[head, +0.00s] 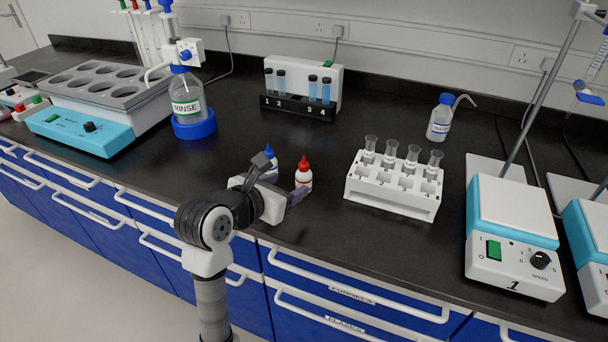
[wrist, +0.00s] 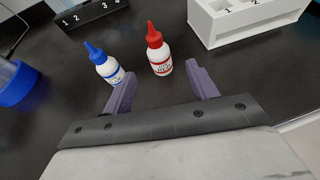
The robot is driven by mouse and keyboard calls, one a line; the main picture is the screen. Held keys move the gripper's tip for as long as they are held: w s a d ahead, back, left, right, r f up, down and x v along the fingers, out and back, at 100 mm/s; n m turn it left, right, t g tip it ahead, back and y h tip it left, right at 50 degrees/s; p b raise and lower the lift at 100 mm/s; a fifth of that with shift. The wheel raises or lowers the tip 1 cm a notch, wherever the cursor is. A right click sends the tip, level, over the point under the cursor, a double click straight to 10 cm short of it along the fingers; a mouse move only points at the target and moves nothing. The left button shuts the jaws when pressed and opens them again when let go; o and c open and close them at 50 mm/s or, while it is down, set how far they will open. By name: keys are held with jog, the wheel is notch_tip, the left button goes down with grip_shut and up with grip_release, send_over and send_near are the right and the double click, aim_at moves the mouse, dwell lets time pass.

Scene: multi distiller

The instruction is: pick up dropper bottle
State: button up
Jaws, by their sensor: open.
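Two small white dropper bottles stand upright on the black bench. One has a red cap and red label (head: 304,176); it also shows in the wrist view (wrist: 159,52). The other has a blue cap and blue label (head: 271,166); it also shows in the wrist view (wrist: 104,65). My gripper (wrist: 160,80) is open and empty, low over the bench near its front edge. In the wrist view the red-capped bottle is just ahead of the gap between the fingers, and the blue-capped one is by the left fingertip. My arm partly hides the blue-capped bottle in the head view.
A white rack with glass tubes (head: 392,190) stands to the right. A numbered vial holder (head: 297,106) is behind. A stirrer hotplate (head: 510,216) stands at far right. The bench between bottles and vial holder is clear.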

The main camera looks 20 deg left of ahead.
aim_at(299, 180)
jog(key=p+x, duration=0.2)
jog(key=x, duration=0.6)
jog(key=shift+w+f, duration=0.25)
jog(key=shift+f, duration=0.05)
jog(key=c, duration=0.9)
